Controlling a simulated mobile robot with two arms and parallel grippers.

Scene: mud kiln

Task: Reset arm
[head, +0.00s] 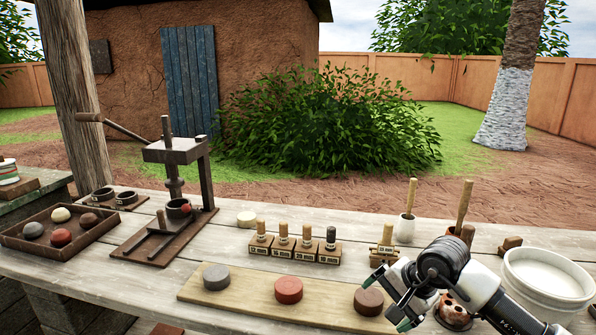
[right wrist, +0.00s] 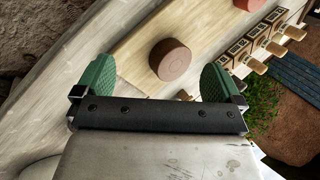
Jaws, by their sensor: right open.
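My right gripper (head: 391,300) is open and empty at the lower right of the head view. Its green-padded fingers (right wrist: 158,82) are spread wide in the right wrist view. A brown disc (head: 368,301) lies on the pale board beside the gripper; it also shows in the right wrist view (right wrist: 171,60), framed between the fingertips but not gripped. A red disc (head: 288,290) and a grey disc (head: 216,277) lie further left on the same board (head: 250,297). My left gripper is not in view.
A lever press (head: 172,190) and a tray of clay balls (head: 20,243) stand at left. Stamp blocks labelled in mm (head: 297,245) line the middle. A white bowl (head: 548,278), a perforated clay pot (head: 453,308) and a white mortar (head: 405,228) crowd the right.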

